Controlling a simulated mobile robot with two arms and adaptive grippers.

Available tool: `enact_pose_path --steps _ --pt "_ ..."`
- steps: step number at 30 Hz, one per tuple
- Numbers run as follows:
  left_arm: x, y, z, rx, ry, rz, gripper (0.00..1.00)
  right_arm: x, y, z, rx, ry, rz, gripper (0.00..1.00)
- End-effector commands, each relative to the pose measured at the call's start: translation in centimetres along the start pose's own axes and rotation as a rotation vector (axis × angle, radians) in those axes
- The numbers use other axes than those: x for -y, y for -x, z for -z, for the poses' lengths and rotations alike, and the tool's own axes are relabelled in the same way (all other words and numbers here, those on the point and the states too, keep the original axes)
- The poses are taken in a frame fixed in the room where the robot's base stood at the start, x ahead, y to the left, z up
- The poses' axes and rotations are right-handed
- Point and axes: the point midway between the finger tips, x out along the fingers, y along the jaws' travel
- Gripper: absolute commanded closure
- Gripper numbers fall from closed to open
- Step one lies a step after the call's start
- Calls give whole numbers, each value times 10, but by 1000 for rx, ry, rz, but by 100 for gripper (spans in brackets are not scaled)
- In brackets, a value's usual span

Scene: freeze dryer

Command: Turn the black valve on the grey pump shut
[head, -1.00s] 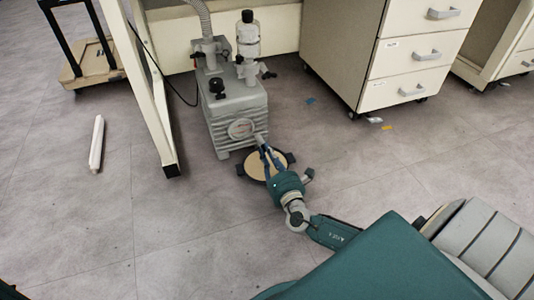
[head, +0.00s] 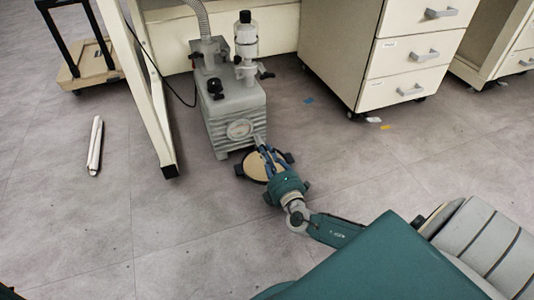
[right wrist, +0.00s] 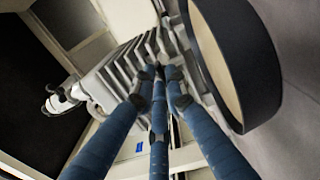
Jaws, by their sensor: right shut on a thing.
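The grey pump (head: 233,112) stands on the floor by the bench leg, with a round gauge on its front. My right gripper (head: 262,150) is low at the pump's front right corner, its blue fingers pointing at the pump. In the right wrist view the fingers (right wrist: 158,74) close together on a small dark part, which looks like the black valve (right wrist: 152,70). The fingertips hide most of it, so its turn position cannot be told. The pump's grey fins (right wrist: 118,72) show behind the fingers. My left gripper is not in view.
A round wheeled dolly with a tan top (head: 257,167) sits below my right gripper and close beside the fingers. A drawer cabinet (head: 345,50) is at the right. The bench leg (head: 152,100) is left of the pump. A white tube (head: 95,145) lies on open floor.

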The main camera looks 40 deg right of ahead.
Motion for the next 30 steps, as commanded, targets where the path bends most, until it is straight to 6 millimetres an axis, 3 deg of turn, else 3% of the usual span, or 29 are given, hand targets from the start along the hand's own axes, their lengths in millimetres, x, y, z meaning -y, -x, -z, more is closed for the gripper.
enact_pose_path --steps 19,20,22,30 --pt "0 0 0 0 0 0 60 2 1 -1 1 -46 3 100" --pt "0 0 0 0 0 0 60 2 1 -1 2 -46 3 82" --pt "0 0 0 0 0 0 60 2 1 -1 1 -46 2 69" --pt "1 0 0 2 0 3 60 1 1 0 0 -46 1 69"
